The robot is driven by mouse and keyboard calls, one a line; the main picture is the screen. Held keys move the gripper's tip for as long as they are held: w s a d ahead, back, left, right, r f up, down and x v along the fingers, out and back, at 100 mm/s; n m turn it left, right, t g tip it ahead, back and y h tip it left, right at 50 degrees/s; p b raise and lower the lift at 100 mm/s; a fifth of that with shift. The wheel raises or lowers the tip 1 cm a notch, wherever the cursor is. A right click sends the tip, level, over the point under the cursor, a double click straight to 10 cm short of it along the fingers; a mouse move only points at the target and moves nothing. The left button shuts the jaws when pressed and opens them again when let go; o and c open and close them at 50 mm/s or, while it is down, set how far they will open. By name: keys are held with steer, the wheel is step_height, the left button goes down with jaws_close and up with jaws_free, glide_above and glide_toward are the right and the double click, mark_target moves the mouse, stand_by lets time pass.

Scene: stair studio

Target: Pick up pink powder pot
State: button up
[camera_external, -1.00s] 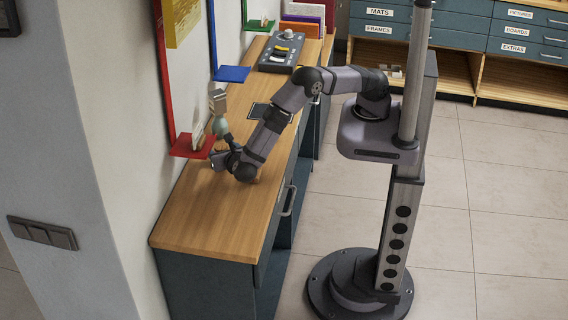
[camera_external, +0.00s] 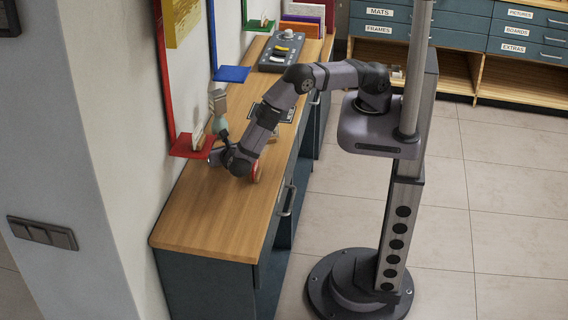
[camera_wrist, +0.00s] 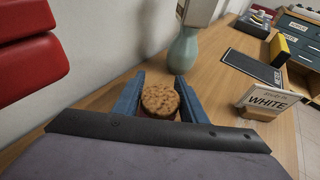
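My gripper (camera_wrist: 161,80) is low over the wooden desk, its two blue fingers on either side of a round, speckled brown cork-like top (camera_wrist: 160,100). The fingers lie very close to it; whether both touch cannot be told. In the external view my gripper (camera_external: 219,153) is small and partly covered by my wrist. A small reddish patch (camera_external: 257,172) shows just right of my wrist; what it is cannot be told.
A brush with a pale green handle (camera_wrist: 183,50) stands just beyond the fingertips, also seen externally (camera_external: 220,126). A red shelf (camera_wrist: 30,45) is close on the left, by the wall. A WHITE sign (camera_wrist: 268,99) and dark panel (camera_wrist: 253,66) are right. The near desk (camera_external: 205,222) is clear.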

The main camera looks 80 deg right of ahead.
steer(key=c, duration=0.4)
steer(key=shift+o, duration=0.2)
steer(key=shift+r, duration=0.15)
